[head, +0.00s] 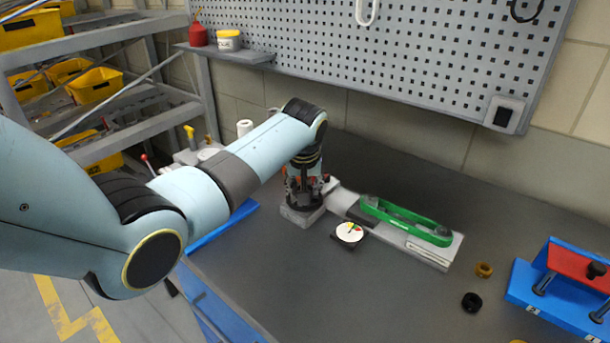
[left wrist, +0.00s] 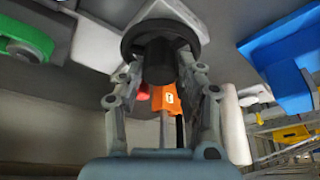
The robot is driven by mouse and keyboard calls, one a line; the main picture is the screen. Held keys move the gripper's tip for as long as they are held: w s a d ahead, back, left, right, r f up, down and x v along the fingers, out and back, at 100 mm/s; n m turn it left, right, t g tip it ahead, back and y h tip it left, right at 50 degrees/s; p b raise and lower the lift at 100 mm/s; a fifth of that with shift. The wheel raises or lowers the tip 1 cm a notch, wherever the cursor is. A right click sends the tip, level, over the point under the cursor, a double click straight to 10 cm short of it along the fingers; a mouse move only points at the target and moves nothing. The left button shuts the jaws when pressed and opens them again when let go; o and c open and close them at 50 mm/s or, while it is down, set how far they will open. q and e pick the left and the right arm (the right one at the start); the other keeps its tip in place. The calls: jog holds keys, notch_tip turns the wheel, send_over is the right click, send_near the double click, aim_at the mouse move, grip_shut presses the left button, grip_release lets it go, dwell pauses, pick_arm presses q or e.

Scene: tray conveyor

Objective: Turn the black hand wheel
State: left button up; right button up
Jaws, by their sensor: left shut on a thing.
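My left arm reaches across the bench, and my left gripper (head: 303,188) is at a small grey block (head: 301,217) near the bench's middle. In the left wrist view the black hand wheel (left wrist: 165,32) is a dark round rim with a thick hub (left wrist: 158,62). The fingers of my left gripper (left wrist: 160,75) stand on both sides of the hub and are shut on it. In the head view I cannot clearly tell the wheel from the dark gripper around it. My right gripper is not in view.
A green belt loop (head: 405,221) lies on a grey plate right of the gripper. A white dial (head: 349,233) is nearer. A black ring (head: 471,302), a brass ring (head: 484,269) and a blue-red fixture (head: 565,285) stand right. The front middle of the bench is clear.

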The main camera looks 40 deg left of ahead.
pick_arm(q)
jog(key=o, duration=1.1)
jog(key=shift+o, duration=0.2)
jog(key=v, duration=1.2)
jog(key=shift+s+f, duration=0.1)
